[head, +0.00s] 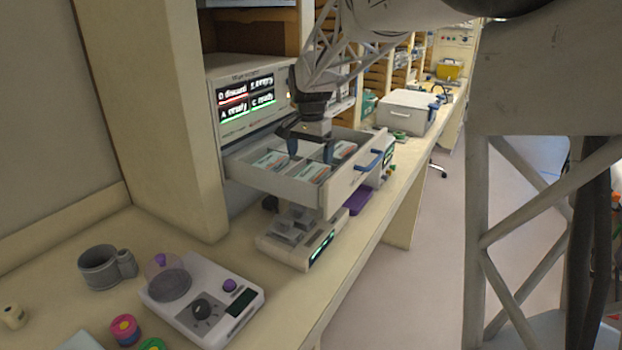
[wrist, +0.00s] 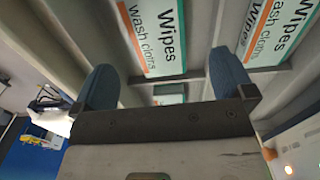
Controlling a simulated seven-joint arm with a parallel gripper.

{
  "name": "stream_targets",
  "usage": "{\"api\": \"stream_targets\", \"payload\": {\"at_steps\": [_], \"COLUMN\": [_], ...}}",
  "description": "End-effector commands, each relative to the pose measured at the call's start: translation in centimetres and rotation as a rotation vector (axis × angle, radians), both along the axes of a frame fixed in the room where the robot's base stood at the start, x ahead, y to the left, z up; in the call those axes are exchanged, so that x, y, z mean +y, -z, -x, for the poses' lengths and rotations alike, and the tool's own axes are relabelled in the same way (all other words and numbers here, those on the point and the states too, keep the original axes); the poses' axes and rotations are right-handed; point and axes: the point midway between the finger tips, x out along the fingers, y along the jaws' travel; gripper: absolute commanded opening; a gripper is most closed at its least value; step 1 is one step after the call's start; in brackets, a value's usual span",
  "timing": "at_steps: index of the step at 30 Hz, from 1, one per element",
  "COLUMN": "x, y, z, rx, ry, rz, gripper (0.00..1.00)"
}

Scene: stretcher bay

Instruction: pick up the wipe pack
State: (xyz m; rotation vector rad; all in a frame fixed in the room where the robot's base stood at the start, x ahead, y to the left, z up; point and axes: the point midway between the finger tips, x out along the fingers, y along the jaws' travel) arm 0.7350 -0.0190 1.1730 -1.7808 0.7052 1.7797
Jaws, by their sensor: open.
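Several white wipe packs with teal and orange print lie in the compartments of an open drawer (head: 283,188). In the head view one pack (head: 271,160) is at the left, one (head: 313,173) in the near middle and one (head: 343,151) at the far right. My gripper (head: 310,151) is open and empty above the drawer. In the wrist view, one wipe pack (wrist: 155,38) lies beyond and between the blue fingertips, and another (wrist: 278,32) lies to the right across a divider. A small part of a further pack (wrist: 170,96) shows between the fingers.
The drawer's dividers (wrist: 198,36) and walls stand close around the packs. A blue handle (head: 368,161) is on the drawer front. A cabinet with a lit display (head: 248,100) stands behind. A scale-like device (head: 203,300) and a grey mug (head: 104,268) stand on the counter at left.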

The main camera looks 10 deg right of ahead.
Motion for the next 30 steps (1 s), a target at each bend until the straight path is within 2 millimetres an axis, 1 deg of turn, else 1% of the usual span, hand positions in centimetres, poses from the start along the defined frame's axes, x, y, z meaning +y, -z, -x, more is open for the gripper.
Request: {"api": "stream_targets", "payload": {"at_steps": [3,6,16,20,30], "x": [0.0,0.0,0.0,-0.1,-0.3], "y": [1.0,1.5,1.6,2.1,5.7], "z": [0.0,0.0,0.0,0.0,0.1], "rx": [0.001,0.0,0.0,0.001,0.001], "ry": [0.0,0.0,0.0,0.0,0.0], "rz": [0.0,0.0,0.0,0.0,0.0], "gripper": [1.0,1.0,1.0,1.0,1.0]}}
